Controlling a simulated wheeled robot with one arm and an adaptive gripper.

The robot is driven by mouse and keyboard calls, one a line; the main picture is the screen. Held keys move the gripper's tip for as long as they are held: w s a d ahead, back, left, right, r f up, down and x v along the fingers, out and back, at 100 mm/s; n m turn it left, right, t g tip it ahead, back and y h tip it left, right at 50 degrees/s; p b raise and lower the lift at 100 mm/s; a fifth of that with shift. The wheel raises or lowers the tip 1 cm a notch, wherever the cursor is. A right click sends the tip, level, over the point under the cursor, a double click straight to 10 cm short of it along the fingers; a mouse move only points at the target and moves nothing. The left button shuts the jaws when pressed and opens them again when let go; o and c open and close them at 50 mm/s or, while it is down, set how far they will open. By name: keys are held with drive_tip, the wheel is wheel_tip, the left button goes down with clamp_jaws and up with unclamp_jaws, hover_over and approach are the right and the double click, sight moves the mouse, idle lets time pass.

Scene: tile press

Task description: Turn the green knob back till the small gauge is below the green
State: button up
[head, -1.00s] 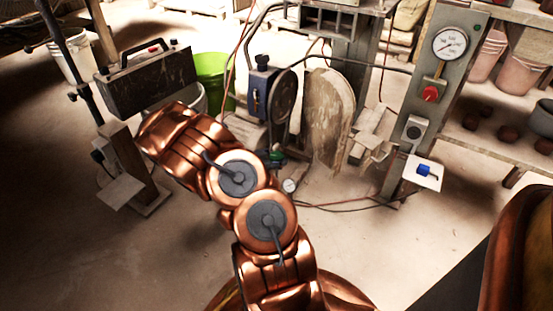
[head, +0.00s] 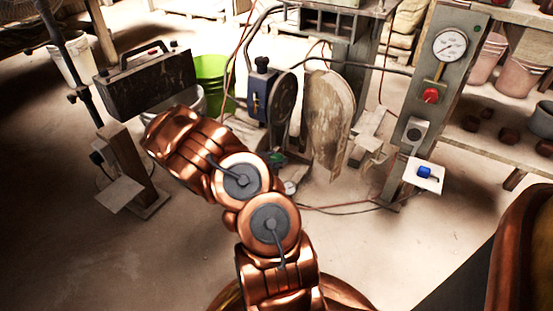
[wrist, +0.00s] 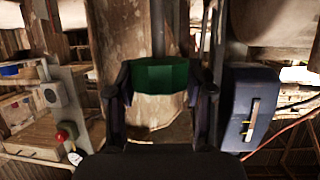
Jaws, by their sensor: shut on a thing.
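The green knob (wrist: 160,76) sits between the two dark fingers of my gripper (wrist: 162,82) in the wrist view, and the gripper is shut on it. In the head view a bit of the green knob (head: 277,156) shows beyond my copper arm, which hides most of my gripper there. The small gauge (head: 290,187) is a small pale dial low beside my arm. It is partly covered by the arm, and its needle is too small to read.
A large round gauge (head: 450,45) and a red knob (head: 430,96) are on the grey post at the right. A blue box (head: 257,93) stands behind my arm and also shows in the wrist view (wrist: 250,108). Hoses lie on the floor. The front floor is clear.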

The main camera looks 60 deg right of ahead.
drive_tip(key=c, duration=0.4)
drive_tip(key=shift+n+t, duration=0.3)
drive_tip(key=shift+t, duration=0.1)
